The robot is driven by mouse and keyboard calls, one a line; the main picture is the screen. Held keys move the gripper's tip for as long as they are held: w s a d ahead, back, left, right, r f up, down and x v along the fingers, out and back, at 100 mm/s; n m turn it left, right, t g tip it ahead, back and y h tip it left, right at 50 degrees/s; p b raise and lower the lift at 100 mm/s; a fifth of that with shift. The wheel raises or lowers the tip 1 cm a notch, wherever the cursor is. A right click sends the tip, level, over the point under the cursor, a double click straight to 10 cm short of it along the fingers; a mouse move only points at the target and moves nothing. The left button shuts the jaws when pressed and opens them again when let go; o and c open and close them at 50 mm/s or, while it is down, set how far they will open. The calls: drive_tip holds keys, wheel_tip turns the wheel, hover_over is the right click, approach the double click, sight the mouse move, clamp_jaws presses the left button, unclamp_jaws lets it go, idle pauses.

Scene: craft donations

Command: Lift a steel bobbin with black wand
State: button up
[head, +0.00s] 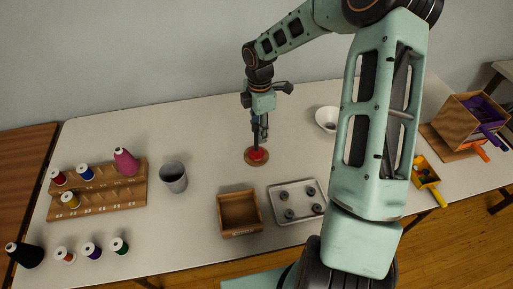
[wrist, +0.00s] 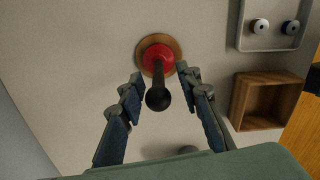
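The black wand (wrist: 158,97) stands upright with its red end on a round wooden base (head: 250,161). The red part (head: 257,154) also shows in the head view. My gripper (wrist: 160,74) is open above the base, with one finger on each side of the wand; I see gaps between the fingers and the shaft. Several steel bobbins (head: 290,214) lie in a pale tray (head: 301,203) to the right and nearer the front edge. Two bobbins (wrist: 260,26) show in the wrist view.
An empty-looking wooden box (head: 240,232) stands left of the tray. A grey cup (head: 173,178) and a thread rack (head: 100,204) with loose spools are on the left. A white bowl (head: 326,119) is behind. My arm hides part of the right side, where an orange-handled yellow box (head: 427,172) shows.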

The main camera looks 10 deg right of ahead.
sight(256, 152)
drive_tip(key=f, duration=0.6)
drive_tip(key=shift+w+a, duration=0.15)
drive_tip(key=shift+a, duration=0.25)
clamp_jaws()
